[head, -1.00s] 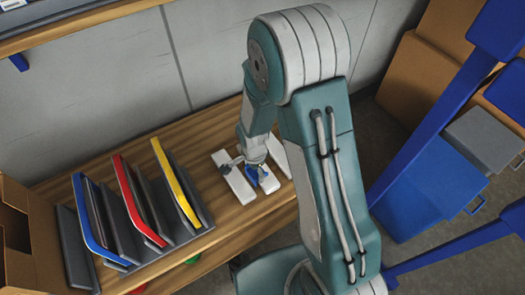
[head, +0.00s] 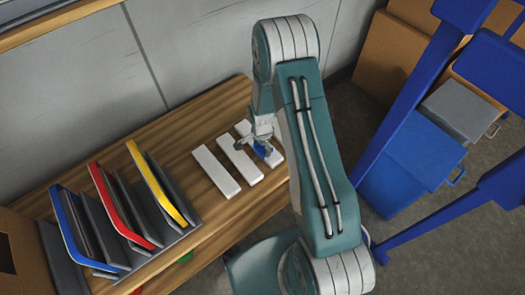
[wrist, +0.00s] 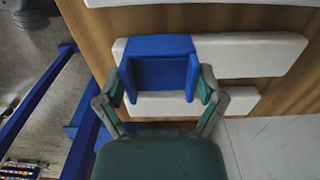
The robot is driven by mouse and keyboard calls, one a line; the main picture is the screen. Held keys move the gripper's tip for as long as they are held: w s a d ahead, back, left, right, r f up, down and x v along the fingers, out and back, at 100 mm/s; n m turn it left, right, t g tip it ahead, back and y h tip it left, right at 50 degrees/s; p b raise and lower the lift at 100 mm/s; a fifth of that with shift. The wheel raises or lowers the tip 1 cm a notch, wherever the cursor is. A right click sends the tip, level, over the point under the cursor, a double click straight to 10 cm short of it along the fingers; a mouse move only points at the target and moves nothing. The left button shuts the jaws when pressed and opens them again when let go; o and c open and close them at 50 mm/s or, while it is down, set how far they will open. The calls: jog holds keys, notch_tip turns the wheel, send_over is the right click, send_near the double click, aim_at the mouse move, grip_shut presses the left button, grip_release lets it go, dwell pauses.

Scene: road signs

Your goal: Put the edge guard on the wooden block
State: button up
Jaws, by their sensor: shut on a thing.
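The edge guard (wrist: 160,72) is a blue U-shaped piece in the wrist view. My gripper (wrist: 163,84) is shut on it, with a finger at each side. The guard also shows in the head view as a small blue patch (head: 262,151), partly hidden by my gripper. It is over the rightmost of three long pale bars; I cannot tell if it touches. These are a left bar (head: 214,171), a middle bar (head: 238,160) and a right bar (head: 275,158). They lie side by side on the wooden table; no bar shows wood grain, so I cannot tell which is the wooden block.
The wooden table (head: 135,150) has bare space behind the bars. A rack with blue, red and yellow frames (head: 155,185) stands left of them. A cardboard box (head: 20,262) is at the far left. Blue posts, a blue bin (head: 412,160) and boxes stand at right.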

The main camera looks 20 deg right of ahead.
aim_at(262, 152)
jog(key=shift+w+d+f, duration=0.15)
jog(key=shift+d+f, duration=0.05)
jog(key=shift+f, duration=0.1)
jog(key=shift+a+f, duration=0.1)
jog(key=shift+f, duration=1.4)
jog(key=o, duration=0.8)
jog(key=shift+f, duration=0.1)
jog(key=shift+o, duration=0.2)
